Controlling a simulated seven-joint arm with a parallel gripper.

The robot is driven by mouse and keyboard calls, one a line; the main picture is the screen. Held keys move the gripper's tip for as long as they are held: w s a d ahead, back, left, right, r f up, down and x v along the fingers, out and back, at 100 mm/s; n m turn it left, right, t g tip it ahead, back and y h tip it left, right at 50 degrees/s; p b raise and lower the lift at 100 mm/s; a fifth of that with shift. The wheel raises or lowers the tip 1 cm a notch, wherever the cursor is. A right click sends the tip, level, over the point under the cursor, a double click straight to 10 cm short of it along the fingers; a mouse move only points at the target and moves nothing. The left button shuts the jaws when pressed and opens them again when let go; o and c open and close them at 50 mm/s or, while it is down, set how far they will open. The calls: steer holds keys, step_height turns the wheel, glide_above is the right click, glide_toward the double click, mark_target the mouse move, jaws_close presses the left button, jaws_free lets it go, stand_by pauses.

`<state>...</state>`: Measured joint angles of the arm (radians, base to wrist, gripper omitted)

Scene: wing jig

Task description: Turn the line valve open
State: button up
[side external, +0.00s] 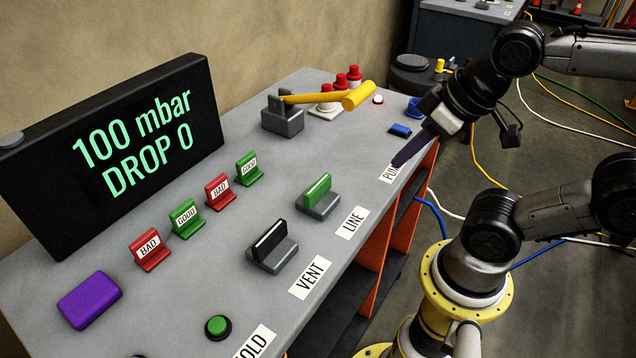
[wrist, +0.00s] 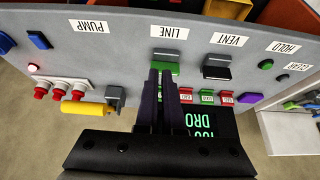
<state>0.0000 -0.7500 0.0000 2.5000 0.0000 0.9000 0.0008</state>
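The line valve (side external: 318,194) has a green handle on a grey base, behind the LINE label (side external: 352,222). Its handle runs roughly parallel to that label. The valve also shows in the wrist view (wrist: 165,68), partly hidden behind my fingertips. My gripper (side external: 396,164) is over the right edge of the bench near the PUMP label, apart from the valve. In the wrist view my gripper (wrist: 160,72) has its two dark fingers close together, with nothing seen between them. The display (side external: 135,145) reads 100 mbar, DROP 0.
The vent valve (side external: 272,246) with a black handle stands beside the line valve. Red and green GOOD/BAD tags (side external: 217,191) stand behind. A yellow-handled pump (side external: 340,97) and red-capped parts (side external: 354,76) are at the far end. A purple block (side external: 89,300) lies near the display.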

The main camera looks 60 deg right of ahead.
steer(key=shift+o, duration=2.3)
steer(key=shift+s+f+m, duration=0.1)
steer(key=shift+s+m, duration=0.05)
steer(key=shift+m, duration=0.45)
steer(key=shift+o, duration=0.7)
steer(key=r+m, duration=0.1)
steer(key=w+a+r+m+g, duration=0.1)
steer(key=m, duration=0.1)
steer(key=w+r+m+y, duration=0.1)
steer(key=m, duration=0.1)
steer(key=shift+a, duration=0.4)
steer(key=m+g+y, duration=0.3)
steer(key=m+g, duration=0.1)
steer(key=m, duration=0.6)
glide_above(318, 184)
steer(key=s+d, duration=0.2)
steer(key=s, duration=0.1)
steer(key=w+d+f+m, duration=0.2)
steer(key=w+d+f, duration=0.1)
steer(key=f, duration=0.1)
steer(key=shift+g, duration=0.3)
steer(key=x, duration=1.3)
steer(key=shift+a, duration=0.3)
